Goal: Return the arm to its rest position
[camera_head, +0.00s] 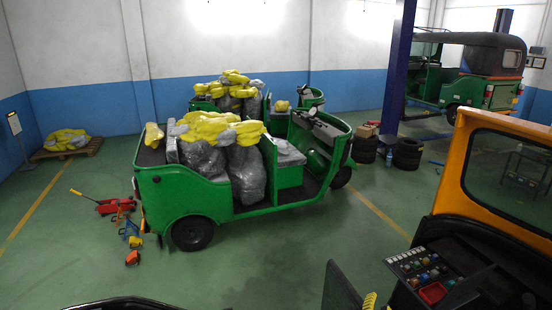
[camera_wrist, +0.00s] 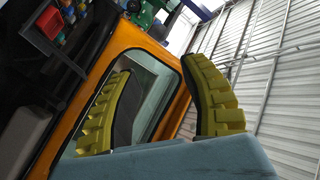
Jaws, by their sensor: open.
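My gripper (camera_wrist: 156,67) is open in the wrist view, with two curved, ribbed yellow fingers set well apart. Nothing is held between them. Beyond the fingers is an orange-framed window panel (camera_wrist: 176,62), with grey corrugated wall to its right. In the head view only a small yellow piece of my gripper (camera_head: 370,301) shows at the bottom edge, beside a dark link of my arm. The rest of the arm is out of view there.
An orange vehicle body (camera_head: 455,170) stands close on the right, beside a control tray (camera_head: 432,272) with colored pieces. A loaded green rickshaw (camera_head: 185,195) stands mid-floor. Tools (camera_head: 118,208) lie at its left. A blue post (camera_head: 397,75) rises behind. Front left floor is clear.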

